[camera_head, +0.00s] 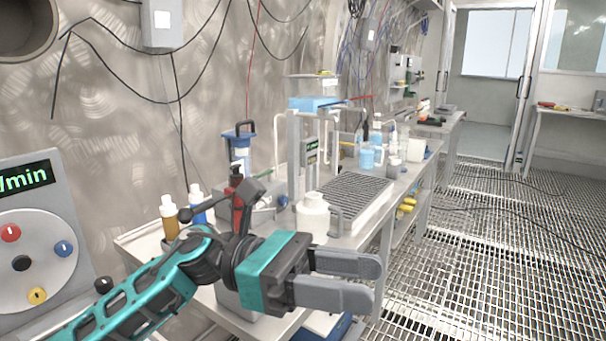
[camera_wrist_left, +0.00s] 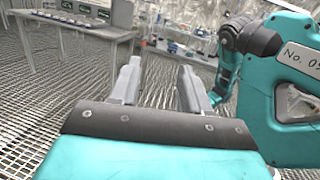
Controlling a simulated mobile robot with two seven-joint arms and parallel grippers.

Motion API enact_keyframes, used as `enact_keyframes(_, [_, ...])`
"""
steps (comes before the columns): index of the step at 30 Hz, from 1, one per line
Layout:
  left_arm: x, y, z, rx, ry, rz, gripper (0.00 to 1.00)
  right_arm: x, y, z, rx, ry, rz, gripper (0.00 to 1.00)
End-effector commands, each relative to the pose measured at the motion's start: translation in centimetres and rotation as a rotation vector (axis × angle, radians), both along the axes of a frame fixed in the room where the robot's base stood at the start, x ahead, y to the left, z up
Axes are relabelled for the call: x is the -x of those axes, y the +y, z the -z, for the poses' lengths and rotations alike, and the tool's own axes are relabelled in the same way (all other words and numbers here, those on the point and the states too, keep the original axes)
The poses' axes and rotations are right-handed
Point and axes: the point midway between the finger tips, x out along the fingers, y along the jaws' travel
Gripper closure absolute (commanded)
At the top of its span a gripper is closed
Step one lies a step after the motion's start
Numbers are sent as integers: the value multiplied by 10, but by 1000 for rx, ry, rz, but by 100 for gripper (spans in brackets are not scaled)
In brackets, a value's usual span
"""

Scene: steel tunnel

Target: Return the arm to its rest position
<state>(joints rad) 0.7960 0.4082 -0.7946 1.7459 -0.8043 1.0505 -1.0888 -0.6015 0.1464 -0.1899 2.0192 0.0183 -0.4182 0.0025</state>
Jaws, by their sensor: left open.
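My left gripper (camera_head: 352,280) comes in from the left in the head view, on a teal and black arm. It is in front of the near end of the workbench (camera_head: 375,232). Its two grey fingers are apart with nothing between them. In the left wrist view the same gripper (camera_wrist_left: 160,80) points out over the floor grating, its fingers parallel and empty. A teal arm link of mine fills the right of that view. My right gripper is not in view.
The bench holds a white bottle (camera_head: 312,216), a ridged grey tray (camera_head: 352,192), a brown bottle (camera_head: 169,217) and a blue-lidded container (camera_head: 240,148). A control panel (camera_head: 38,230) stands at left. The metal grating floor (camera_head: 490,240) at right is open, with cables on it.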

Motion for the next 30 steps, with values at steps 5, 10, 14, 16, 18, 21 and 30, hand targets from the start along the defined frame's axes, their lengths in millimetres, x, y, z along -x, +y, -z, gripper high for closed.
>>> enact_keyframes(5, [-29, 11, -9, 215, 572, -148, 53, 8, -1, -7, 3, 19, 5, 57])
enact_keyframes(10, [-66, 44, 17, 414, 1134, -269, 53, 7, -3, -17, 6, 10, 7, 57])
enact_keyframes(14, [-86, 80, 64, 583, 1567, -351, 53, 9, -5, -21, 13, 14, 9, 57])
enact_keyframes(16, [-89, 101, 98, 682, 1799, -392, 53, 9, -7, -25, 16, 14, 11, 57])
enact_keyframes(18, [-85, 123, 135, 790, 2023, -434, 53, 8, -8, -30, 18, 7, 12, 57])
enact_keyframes(21, [-66, 154, 193, 964, 2335, -492, 53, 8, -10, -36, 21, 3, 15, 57])
enact_keyframes(30, [36, 215, 315, -1294, -2584, 553, 53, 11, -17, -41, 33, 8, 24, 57])
